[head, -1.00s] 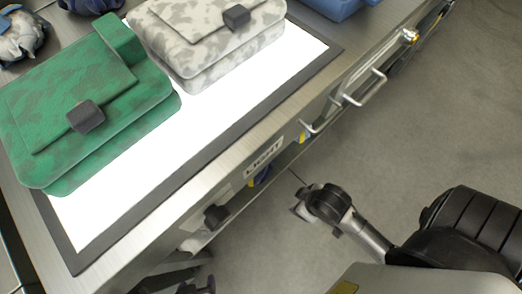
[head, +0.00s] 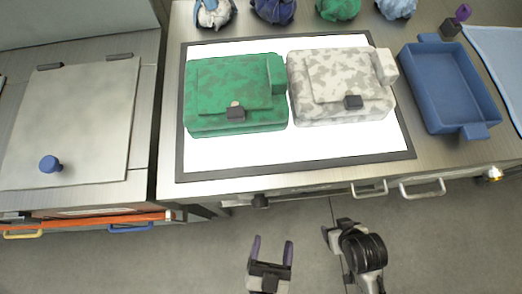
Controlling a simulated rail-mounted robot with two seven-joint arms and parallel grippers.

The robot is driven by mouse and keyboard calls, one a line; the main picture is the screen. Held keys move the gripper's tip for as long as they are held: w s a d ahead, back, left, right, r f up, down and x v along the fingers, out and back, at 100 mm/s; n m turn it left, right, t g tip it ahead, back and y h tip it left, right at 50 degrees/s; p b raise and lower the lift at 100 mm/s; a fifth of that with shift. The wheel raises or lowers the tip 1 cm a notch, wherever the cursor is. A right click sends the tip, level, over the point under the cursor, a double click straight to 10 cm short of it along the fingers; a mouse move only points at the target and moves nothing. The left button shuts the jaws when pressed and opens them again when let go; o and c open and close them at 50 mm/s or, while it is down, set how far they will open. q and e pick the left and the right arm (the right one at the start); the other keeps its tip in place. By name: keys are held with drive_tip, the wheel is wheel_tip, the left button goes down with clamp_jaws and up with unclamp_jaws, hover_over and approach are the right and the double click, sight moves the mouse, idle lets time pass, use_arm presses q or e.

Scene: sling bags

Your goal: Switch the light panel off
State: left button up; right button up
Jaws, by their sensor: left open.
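The light panel (head: 300,160) is set in the table top inside a dark frame and glows bright white. A small dark knob (head: 260,201) sits on the table's front face below the panel; the label beside it cannot be read from here. My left gripper (head: 271,246) is open and empty, with purple fingertips pointing at the table front. It is below the knob in the picture and apart from it. My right gripper (head: 338,229) is to its right, near the table front; its jaws are not clear.
A green bag (head: 232,85) and a grey-white bag (head: 335,80) lie on the panel. A blue tray (head: 448,85) stands at right. Metal handles (head: 421,190) stick out from the table front. A metal lid with a blue knob (head: 50,164) is at left. The floor before the table is clear.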

sight(261, 206)
use_arm(q)
drive_tip(key=s+y, duration=0.1)
drive_tip(key=y, duration=0.1)
drive_tip(key=s+a+r+n+y+p, duration=0.1)
drive_tip(key=s+y, duration=0.1)
drive_tip(key=s+r+n+g+y+p, duration=0.1)
drive_tip(key=shift+s+a+y, duration=0.15)
drive_tip(key=shift+s+y, duration=0.1)
drive_tip(key=shift+y, duration=0.15)
use_arm(e)
wheel_tip(261, 206, up, 4)
drive_tip(key=shift+f, duration=0.15)
use_arm(q)
drive_tip(key=shift+w, duration=0.1)
drive_tip(key=shift+w+a+r+b, duration=0.1)
drive_tip(key=shift+w+a+b, duration=0.3)
drive_tip(key=shift+w, duration=1.9)
drive_tip(key=shift+w+a+f+b, duration=0.1)
drive_tip(key=shift+w+b, duration=0.65)
drive_tip(key=shift+w, duration=1.5)
drive_tip(key=shift+w+a+r+b, duration=0.15)
drive_tip(key=shift+w+b, duration=0.4)
drive_tip(key=shift+w, duration=1.75)
use_arm(e)
drive_tip(key=shift+f, duration=2)
